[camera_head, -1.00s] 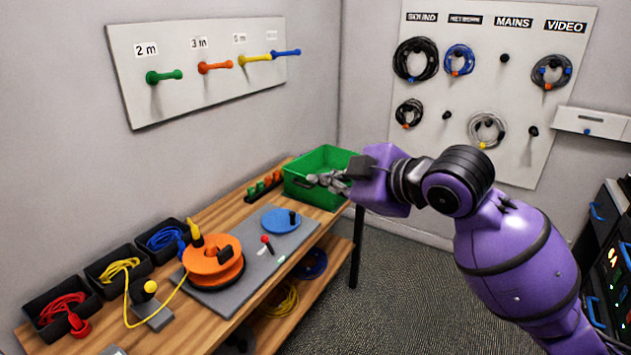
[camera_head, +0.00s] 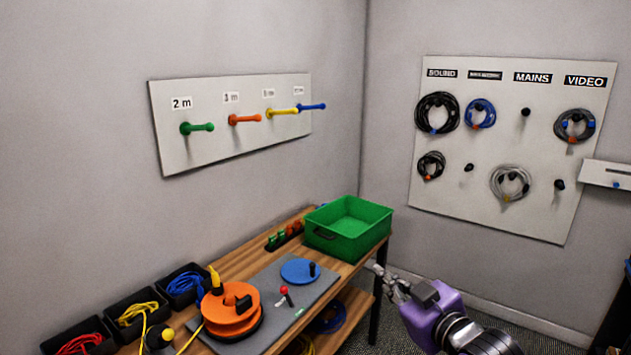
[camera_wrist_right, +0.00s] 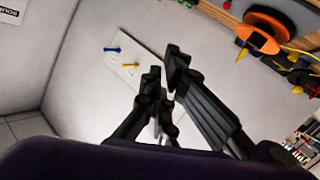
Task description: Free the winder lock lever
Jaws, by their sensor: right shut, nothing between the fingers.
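My left gripper is out of view.
A green crate (camera_head: 348,229) stands at the bench's far end. Black bins with red, yellow and blue cables (camera_head: 185,284) line the back left. A yellow cable runs beside the reel. Wall boards with pegs (camera_head: 230,120) and coiled cables (camera_head: 437,113) hang behind.

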